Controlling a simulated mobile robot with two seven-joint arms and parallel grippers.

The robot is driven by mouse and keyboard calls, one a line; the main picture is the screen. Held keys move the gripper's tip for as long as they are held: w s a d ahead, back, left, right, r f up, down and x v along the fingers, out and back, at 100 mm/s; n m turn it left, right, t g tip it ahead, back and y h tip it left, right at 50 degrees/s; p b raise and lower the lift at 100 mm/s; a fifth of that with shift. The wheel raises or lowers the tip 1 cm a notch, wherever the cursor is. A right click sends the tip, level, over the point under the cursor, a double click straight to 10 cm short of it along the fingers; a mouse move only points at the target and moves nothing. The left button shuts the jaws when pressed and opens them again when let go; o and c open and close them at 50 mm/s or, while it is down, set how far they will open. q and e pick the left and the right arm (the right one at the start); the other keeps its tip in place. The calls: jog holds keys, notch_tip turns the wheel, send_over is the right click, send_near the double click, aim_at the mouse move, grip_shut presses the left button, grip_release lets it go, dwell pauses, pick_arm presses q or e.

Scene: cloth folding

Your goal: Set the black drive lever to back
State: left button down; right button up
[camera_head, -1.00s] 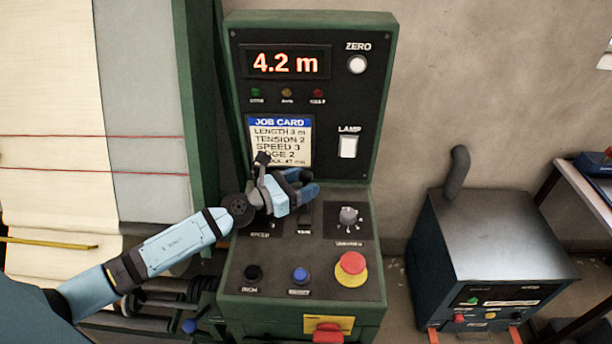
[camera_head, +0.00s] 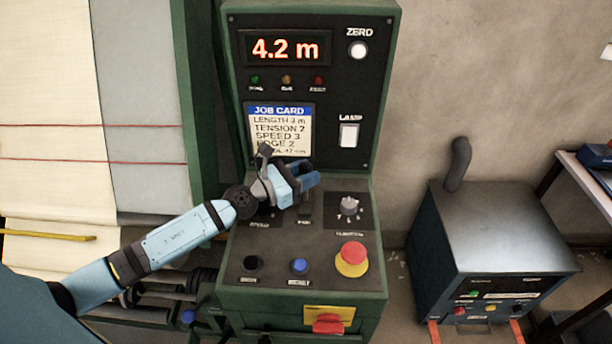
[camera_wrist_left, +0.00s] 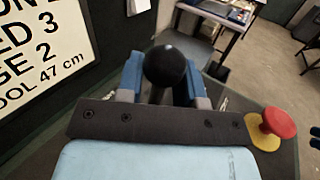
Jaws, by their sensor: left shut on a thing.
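The black drive lever shows as a round black knob (camera_wrist_left: 165,67) between the blue fingers in the left wrist view. My left gripper (camera_head: 306,178) is shut on it, above the sloping control panel (camera_head: 325,267) of the green machine. In the head view the gripper hides the lever's knob. A dark slot (camera_head: 305,205) shows just below the gripper. I cannot tell how far the lever is tilted. My right gripper is in neither view.
A grey rotary knob (camera_head: 349,206) sits just right of the gripper. The red emergency button (camera_head: 352,254), a blue button (camera_head: 299,266) and a black button (camera_head: 251,264) are nearer the front edge. The job card (camera_head: 280,128) stands close behind.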

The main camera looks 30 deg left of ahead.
pick_arm(q)
jog(key=s+m+b, duration=0.1)
jog(key=b, duration=0.2)
jog(key=s+d+f+m+t+h+b, duration=0.1)
jog(key=b, duration=0.3)
jog(key=shift+s+d+f, duration=0.1)
jog(key=shift+s+f, duration=0.05)
jog(key=shift+s, duration=0.1)
jog(key=shift+s+d+m+b, duration=0.1)
jog(key=shift+s+m+b, duration=0.1)
jog(key=shift+m+b, duration=0.25)
jog(key=shift+s+d, duration=0.15)
jog(key=shift+s, duration=0.1)
jog(key=shift+s+d, duration=0.15)
jog(key=shift+s, duration=0.25)
jog(key=c, duration=0.8)
grip_release()
jog(key=shift+o, duration=0.2)
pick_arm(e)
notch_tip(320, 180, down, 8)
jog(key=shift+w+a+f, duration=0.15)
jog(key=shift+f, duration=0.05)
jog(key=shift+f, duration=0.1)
